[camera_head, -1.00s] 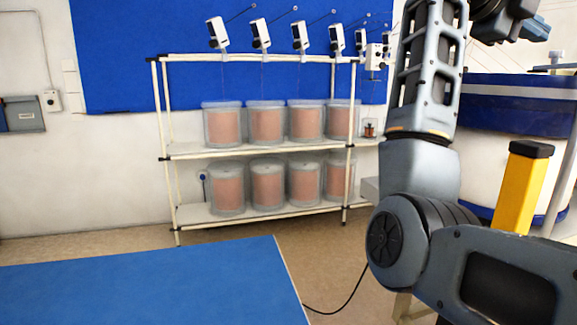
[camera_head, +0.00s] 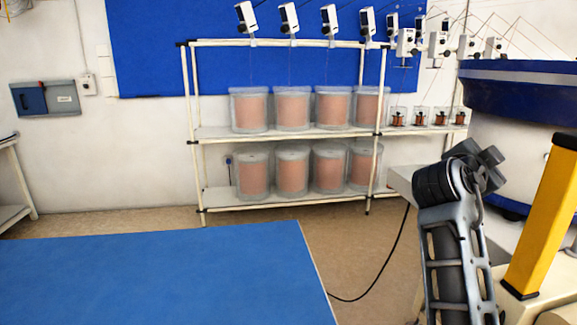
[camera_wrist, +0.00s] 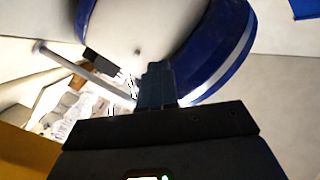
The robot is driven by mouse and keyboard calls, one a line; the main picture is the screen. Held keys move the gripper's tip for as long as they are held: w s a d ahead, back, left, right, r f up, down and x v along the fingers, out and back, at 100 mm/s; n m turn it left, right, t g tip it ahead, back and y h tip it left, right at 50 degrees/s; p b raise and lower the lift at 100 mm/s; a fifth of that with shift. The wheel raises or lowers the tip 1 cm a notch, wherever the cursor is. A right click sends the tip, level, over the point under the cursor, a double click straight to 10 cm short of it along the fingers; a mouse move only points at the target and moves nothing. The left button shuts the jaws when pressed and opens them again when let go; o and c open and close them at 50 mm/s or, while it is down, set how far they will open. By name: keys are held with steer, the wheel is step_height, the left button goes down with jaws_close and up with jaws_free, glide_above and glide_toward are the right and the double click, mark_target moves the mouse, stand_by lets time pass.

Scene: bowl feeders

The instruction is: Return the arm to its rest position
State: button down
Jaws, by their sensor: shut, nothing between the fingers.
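My arm (camera_head: 447,235) shows at the lower right of the head view, folded with its grey links upright beside a yellow post. My gripper (camera_wrist: 157,70) shows in the wrist view with its dark fingers together and nothing between them. It points toward a large blue and white round bowl (camera_wrist: 232,50), with no visible contact. I cannot make out the gripper's fingers in the head view.
The yellow post (camera_head: 542,215) stands close to the right of my arm. A blue and white bowl feeder (camera_head: 515,95) is behind it. A white rack (camera_head: 290,132) with several copper-coloured spools stands at the back. A blue surface (camera_head: 170,275) fills the lower left.

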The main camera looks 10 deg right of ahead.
steer(key=s+a+f+n+t+y, duration=0.35)
steer(key=s+a+f+n, duration=0.2)
steer(key=f, duration=0.55)
steer(key=s+a+f+n+t+y, duration=0.35)
steer(key=a+f+n, duration=0.3)
steer(key=f, duration=0.45)
steer(key=s+a+f+n+y, duration=0.3)
steer(key=s+a, duration=0.1)
steer(key=s, duration=0.3)
steer(key=s+a+f+n+y, duration=0.3)
steer(key=s+a+f, duration=0.15)
steer(key=s, duration=0.25)
steer(key=s+a+r+n+y, duration=0.1)
steer(key=s+a+r, duration=0.1)
steer(key=s, duration=0.5)
steer(key=s+a+r+n+y, duration=0.1)
steer(key=s+a+r, duration=0.1)
steer(key=s, duration=0.5)
steer(key=s+a+r+n+y, duration=0.1)
steer(key=s+a+r, duration=0.2)
steer(key=s, duration=0.4)
steer(key=shift+s+a+t, duration=0.3)
steer(key=shift+a, duration=0.1)
steer(key=shift+d, duration=0.1)
